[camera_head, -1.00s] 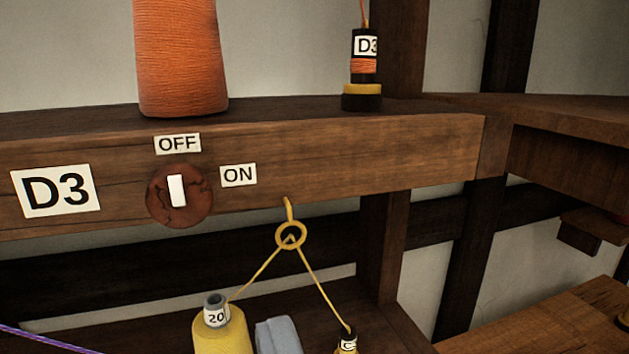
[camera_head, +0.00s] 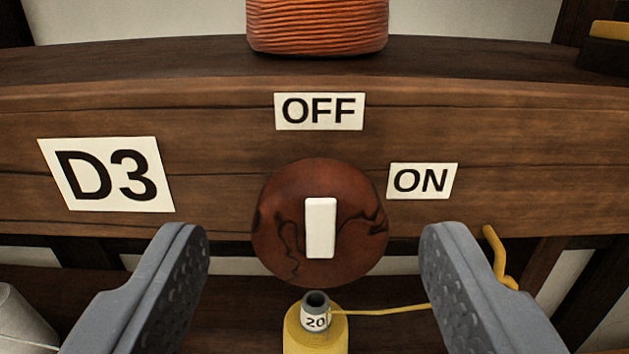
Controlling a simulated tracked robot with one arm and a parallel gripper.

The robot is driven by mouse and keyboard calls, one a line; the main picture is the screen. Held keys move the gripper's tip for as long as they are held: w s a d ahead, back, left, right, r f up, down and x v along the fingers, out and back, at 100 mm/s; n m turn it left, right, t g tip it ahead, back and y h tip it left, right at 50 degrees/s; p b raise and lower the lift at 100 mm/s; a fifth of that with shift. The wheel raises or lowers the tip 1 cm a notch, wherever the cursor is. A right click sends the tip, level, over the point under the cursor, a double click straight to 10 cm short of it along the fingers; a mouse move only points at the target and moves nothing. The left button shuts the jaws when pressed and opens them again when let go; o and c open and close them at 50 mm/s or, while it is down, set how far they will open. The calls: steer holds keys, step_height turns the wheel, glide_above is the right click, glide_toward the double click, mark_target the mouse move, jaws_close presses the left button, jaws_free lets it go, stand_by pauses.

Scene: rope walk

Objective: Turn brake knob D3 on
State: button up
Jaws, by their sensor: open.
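The brake knob D3 (camera_head: 277,205) is a round, dark red-brown disc on the front of a wooden beam. Its white bar (camera_head: 320,228) stands upright, in line with the OFF label (camera_head: 319,111) above it. The ON label (camera_head: 422,181) is to the knob's upper right. The D3 label (camera_head: 107,174) is to its left. My gripper (camera_head: 315,240) is open, with one grey finger to each side of the knob and a gap to it on both sides. Its fingers appear apart from the knob; the exact distance to the beam cannot be told.
The wooden beam (camera_head: 520,130) runs across the view. An orange spool (camera_head: 317,25) stands on it above the knob. A yellow bobbin marked 20 (camera_head: 316,335) is below the knob, with a yellow cord to its right. A yellow hook (camera_head: 497,257) hangs near the right finger.

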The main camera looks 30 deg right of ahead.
steer(key=shift+x, duration=0.95)
steer(key=c, duration=1)
steer(key=shift+o, duration=0.2)
